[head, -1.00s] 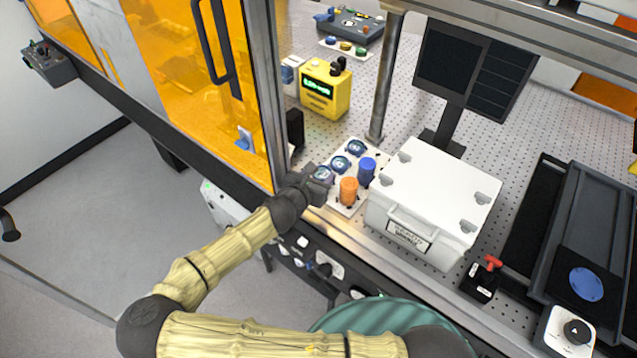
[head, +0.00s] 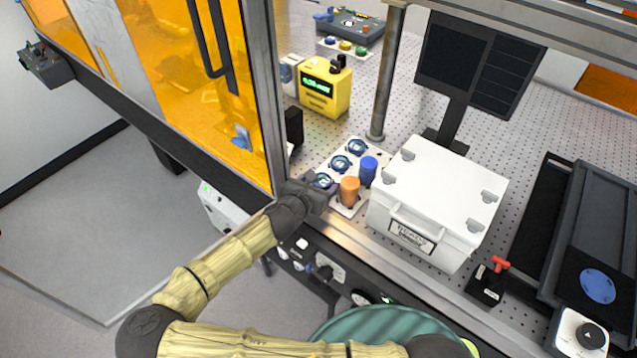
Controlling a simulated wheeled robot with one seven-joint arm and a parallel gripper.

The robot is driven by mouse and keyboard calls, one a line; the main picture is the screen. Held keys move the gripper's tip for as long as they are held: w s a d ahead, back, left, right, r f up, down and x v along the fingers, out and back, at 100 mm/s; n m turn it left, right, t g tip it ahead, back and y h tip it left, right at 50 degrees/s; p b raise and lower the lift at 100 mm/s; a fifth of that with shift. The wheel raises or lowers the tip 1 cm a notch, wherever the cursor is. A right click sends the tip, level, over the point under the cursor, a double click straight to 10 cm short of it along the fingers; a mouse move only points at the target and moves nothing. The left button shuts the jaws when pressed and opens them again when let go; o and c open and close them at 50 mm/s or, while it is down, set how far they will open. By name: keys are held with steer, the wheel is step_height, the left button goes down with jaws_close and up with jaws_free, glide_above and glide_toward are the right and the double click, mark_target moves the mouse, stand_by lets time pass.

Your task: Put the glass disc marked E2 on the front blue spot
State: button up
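Several small parts stand on a white tray (head: 377,158): three glass discs with dark blue rims in a row, plus an orange cylinder and a blue cylinder. The back disc (head: 357,147), the middle disc (head: 341,163) and the front disc (head: 323,181) carry marks too small to read, so I cannot tell which is E2. My gripper (head: 320,189) is at the front disc and partly covers it. Its fingers are too small and hidden to show whether they are open or hold the disc. A round blue spot (head: 598,286) lies on the dark slide at the right front.
The orange cylinder (head: 349,190) and blue cylinder (head: 368,170) stand close right of my gripper. A white case (head: 440,185) stands between the tray and the dark slide. A red-handled switch (head: 492,278) sits before the slide. An orange door and its frame rise at left.

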steer(key=shift+r, duration=0.15)
steer(key=shift+s+a+r+p, duration=0.15)
steer(key=shift+p, duration=0.15)
steer(key=p+v, duration=0.6)
steer(key=v, duration=0.5)
steer(key=shift+s, duration=0.15)
steer(key=shift+a, duration=0.1)
